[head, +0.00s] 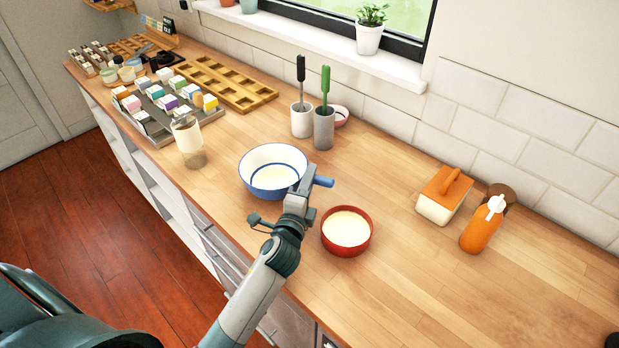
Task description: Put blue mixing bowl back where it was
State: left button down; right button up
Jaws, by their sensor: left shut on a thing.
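The blue mixing bowl (262,158), white with a blue rim and a blue stub handle at its right, is on or just over the wooden counter; I cannot tell which. Some pale stuff shows inside it. My left gripper (307,180) is shut on the bowl at its right side, by the handle, and hides part of the rim there. My right gripper is out of view.
A red bowl (346,231) with pale contents stands close to the right of my left gripper. A glass jar (188,140) stands left of the blue bowl. Two utensil cups (324,128) stand behind it. An orange bottle (481,226) and a butter dish (442,195) are at the right.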

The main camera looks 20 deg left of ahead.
pick_arm(q)
jog(key=shift+f, duration=0.15)
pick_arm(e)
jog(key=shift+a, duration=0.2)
pick_arm(q)
jog(key=shift+f, duration=0.1)
jog(key=c, duration=1.7)
grip_release()
jog(key=shift+o, duration=0.2)
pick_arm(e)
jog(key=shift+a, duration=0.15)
